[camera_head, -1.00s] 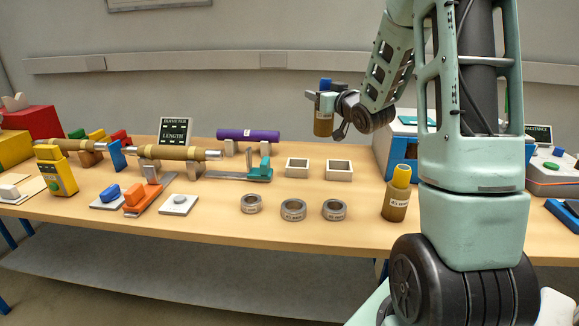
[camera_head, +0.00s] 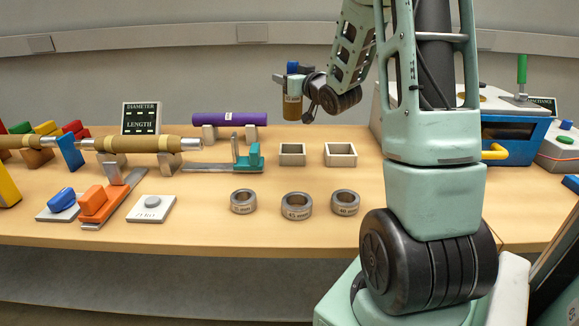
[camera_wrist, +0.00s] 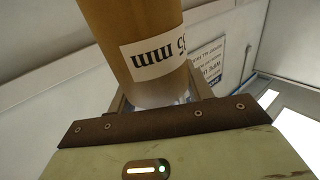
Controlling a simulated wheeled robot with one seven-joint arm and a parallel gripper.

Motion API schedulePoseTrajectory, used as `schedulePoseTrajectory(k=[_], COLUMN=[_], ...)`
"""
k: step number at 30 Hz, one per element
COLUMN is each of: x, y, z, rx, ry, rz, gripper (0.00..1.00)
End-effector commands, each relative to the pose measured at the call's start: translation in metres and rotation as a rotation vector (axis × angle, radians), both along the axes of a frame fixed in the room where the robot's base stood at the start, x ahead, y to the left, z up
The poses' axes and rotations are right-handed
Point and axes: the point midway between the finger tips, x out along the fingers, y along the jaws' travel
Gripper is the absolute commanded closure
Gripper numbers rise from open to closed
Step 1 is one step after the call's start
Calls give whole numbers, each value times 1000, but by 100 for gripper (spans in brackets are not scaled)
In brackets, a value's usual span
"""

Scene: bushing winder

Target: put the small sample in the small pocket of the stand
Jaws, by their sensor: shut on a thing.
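A brown cylindrical sample (camera_head: 292,108) with a white label hangs upright in my gripper (camera_head: 294,86), above the back part of the table. In the wrist view the brown sample (camera_wrist: 130,25) stands between the fingers of my gripper (camera_wrist: 158,98), which is shut on it. Its label shows "mm" upside down, with the number partly cut off. I cannot tell which thing is the stand with the small pocket.
Several grey labelled rings, one in the middle (camera_head: 297,206), lie near the front edge. A purple roll (camera_head: 229,119) rests on supports at the back. A blue machine (camera_head: 512,137) stands right, partly behind my arm. Bare tabletop lies between the rings and the square holders.

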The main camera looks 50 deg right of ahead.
Motion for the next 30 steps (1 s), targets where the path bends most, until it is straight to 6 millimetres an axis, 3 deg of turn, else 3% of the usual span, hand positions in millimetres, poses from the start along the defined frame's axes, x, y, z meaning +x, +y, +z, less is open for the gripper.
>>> schedulePoseTrajectory(k=[1,11,18,30], x=[0,0,0,0], y=[0,0,0,0], z=[-12,-43,-81,-128], rx=[-2,0,2,1], ry=[-3,-1,0,1], rz=[0,0,1,0], gripper=[86,86,86,86])
